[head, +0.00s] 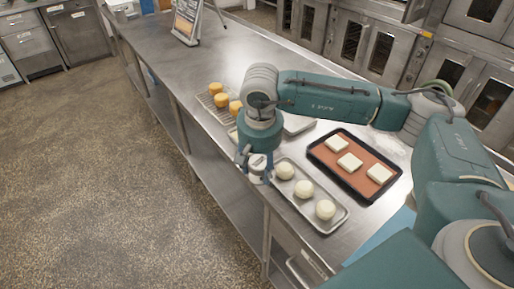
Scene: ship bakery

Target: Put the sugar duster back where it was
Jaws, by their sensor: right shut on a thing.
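My right gripper (254,170) reaches down at the near-left edge of the steel counter. It is shut on a small pale cylinder, the sugar duster (256,165), which looks upright. The duster is just left of a metal tray (317,214) with a row of three white dough balls. The fingers hide part of the duster, and I cannot tell whether it touches the counter. My left gripper is not in view.
A wire rack (203,94) with orange-brown buns lies beyond the gripper. A dark tray (321,148) with an orange mat and three pale squares lies to the right. A sign stand (186,24) is at the far end. The far counter (165,62) is mostly clear.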

